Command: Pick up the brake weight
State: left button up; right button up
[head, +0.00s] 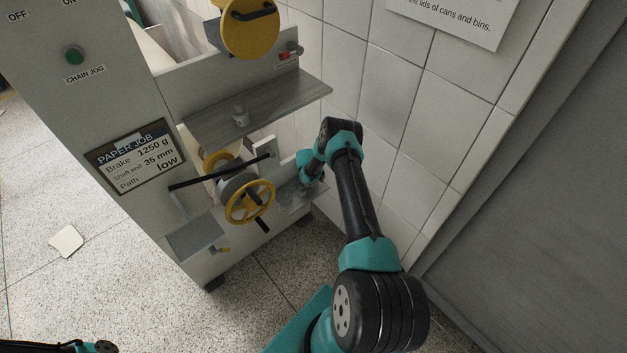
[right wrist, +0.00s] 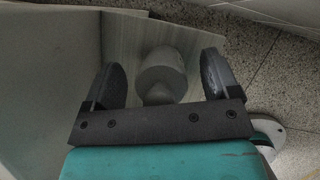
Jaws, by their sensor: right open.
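In the right wrist view a grey cylindrical weight with a narrower knob (right wrist: 162,75) stands on a grey surface. It is between the two spread fingers of my right gripper (right wrist: 160,68), with gaps on both sides. In the head view my right gripper (head: 302,186) is low at the machine's right side, by a small grey ledge (head: 285,200); the weight there is hard to make out. My left gripper is not visible; only a bit of my left arm shows at the bottom left.
A yellow handwheel (head: 249,202) and a black bar (head: 220,172) are left of my right gripper. A tiled wall (head: 392,85) is close on the right. A job sign (head: 134,155) reads Brake 1250 g, Shaft end 35 mm, Path low. A pale sheet (head: 66,241) lies on the floor.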

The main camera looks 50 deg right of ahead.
jog(key=shift+c, duration=0.5)
grip_shut()
jog(key=shift+w+r, duration=0.1)
jog(key=shift+r, duration=0.05)
dwell(0.4)
